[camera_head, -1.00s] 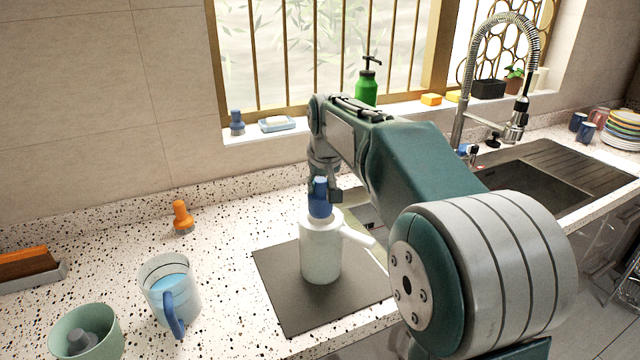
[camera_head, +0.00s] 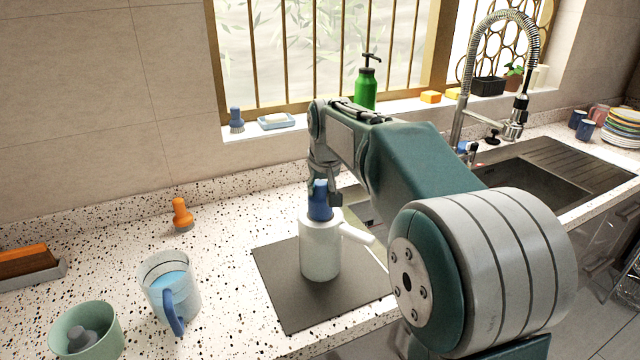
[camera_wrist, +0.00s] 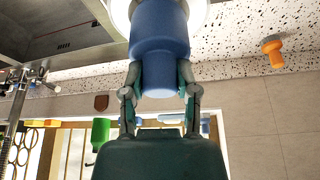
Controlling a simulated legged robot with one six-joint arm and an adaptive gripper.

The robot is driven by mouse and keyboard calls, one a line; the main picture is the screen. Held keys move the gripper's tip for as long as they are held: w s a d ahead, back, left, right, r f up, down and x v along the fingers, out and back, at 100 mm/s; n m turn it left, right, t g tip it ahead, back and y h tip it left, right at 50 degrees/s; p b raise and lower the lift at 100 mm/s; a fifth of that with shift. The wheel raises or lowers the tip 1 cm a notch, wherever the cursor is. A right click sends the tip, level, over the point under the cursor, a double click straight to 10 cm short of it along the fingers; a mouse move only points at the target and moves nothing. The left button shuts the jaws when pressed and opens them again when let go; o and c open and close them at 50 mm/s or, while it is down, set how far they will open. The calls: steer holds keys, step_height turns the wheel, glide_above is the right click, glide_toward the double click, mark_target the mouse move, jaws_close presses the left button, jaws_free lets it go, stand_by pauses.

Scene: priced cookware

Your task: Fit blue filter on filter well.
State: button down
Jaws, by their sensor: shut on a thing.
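The blue filter (camera_head: 320,205) is upright at the top of a white pot with a side handle (camera_head: 319,248). The pot's top opening is taken to be the filter well; its inside is hidden by the filter. The filter's lower end meets the pot's rim, and how deep it sits cannot be told. My gripper (camera_head: 325,196) is shut on the filter's narrower upper part. In the wrist view, the fingers of my gripper (camera_wrist: 160,88) clasp both sides of the filter (camera_wrist: 159,45), with the white rim (camera_wrist: 120,12) around its far end.
The pot stands on a dark grey mat (camera_head: 285,300). To the left are a clear jug of blue liquid (camera_head: 190,295), a green bowl (camera_head: 105,345) and an orange brush (camera_head: 181,214). The sink (camera_head: 535,180) lies to the right.

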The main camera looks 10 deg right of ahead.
steer(key=shift+f, duration=0.85)
steer(key=shift+f, duration=0.1)
stand_by(0.7)
steer(key=shift+f, duration=0.25)
steer(key=shift+f, duration=1.05)
stand_by(1.1)
steer(key=shift+c, duration=1.4)
jaws_free()
steer(key=shift+o, duration=1.4)
steer(key=shift+r, duration=0.15)
